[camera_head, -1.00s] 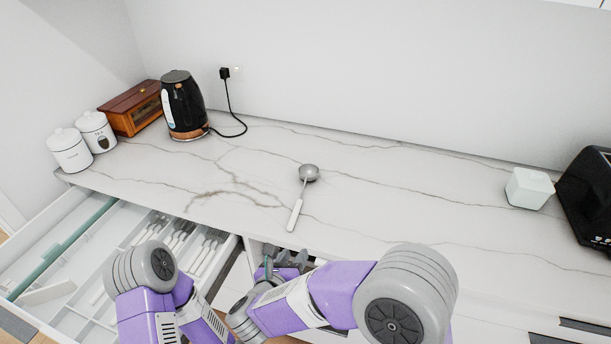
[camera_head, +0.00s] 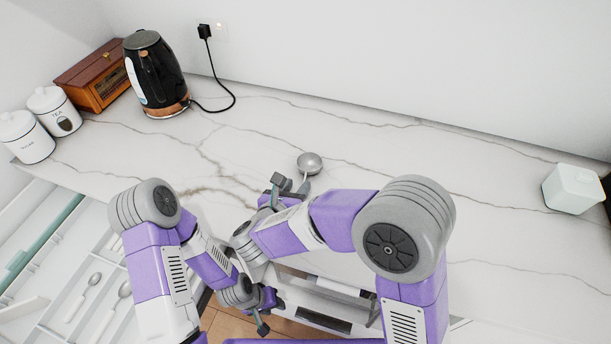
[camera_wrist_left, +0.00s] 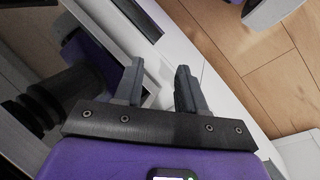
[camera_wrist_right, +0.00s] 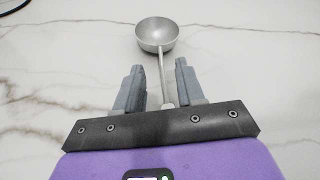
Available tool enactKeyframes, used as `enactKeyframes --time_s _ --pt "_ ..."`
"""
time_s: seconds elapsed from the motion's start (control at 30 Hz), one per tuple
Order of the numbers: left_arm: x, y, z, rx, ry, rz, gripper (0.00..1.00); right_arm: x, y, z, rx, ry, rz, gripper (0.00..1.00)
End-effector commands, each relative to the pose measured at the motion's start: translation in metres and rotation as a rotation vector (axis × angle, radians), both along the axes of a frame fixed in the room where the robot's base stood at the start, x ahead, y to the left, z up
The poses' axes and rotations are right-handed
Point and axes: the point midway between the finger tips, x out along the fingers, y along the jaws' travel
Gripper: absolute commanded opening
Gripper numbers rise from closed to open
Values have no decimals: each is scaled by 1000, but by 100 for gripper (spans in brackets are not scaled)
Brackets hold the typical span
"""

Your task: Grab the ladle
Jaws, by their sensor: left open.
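The ladle (camera_head: 309,163) lies on the marble counter, its round grey bowl toward the wall. In the head view most of its handle is hidden behind my right arm. In the right wrist view the ladle (camera_wrist_right: 157,36) has its bowl beyond the fingertips and its handle running back between the two fingers. My right gripper (camera_wrist_right: 154,76) is open over the handle, with a gap to the handle on both sides. It shows in the head view (camera_head: 287,184) just left of the ladle. My left gripper (camera_wrist_left: 159,82) is open and empty, low beside the drawers and above the wooden floor.
An open drawer with cutlery (camera_head: 75,280) is at the lower left. A black kettle (camera_head: 155,78), wooden box (camera_head: 92,78) and two white canisters (camera_head: 55,112) stand at the back left. A white container (camera_head: 573,189) stands at right. The counter around the ladle is clear.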

Motion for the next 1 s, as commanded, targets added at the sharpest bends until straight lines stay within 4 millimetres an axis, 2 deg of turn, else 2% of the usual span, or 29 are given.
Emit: enactKeyframes --time_s 0.23,0.5,0.77,1.0 --pt "0 0 -6 0 -1 0 40 32 -15 -13 -2 1 -3 38" --pt "0 0 -6 0 -1 0 40 38 -16 -14 -1 0 -1 38" --pt "0 0 -6 0 -1 0 40 37 -16 -14 -1 0 -1 0" --pt "0 0 -6 0 -1 0 40 37 -16 -14 -1 -1 -1 0"
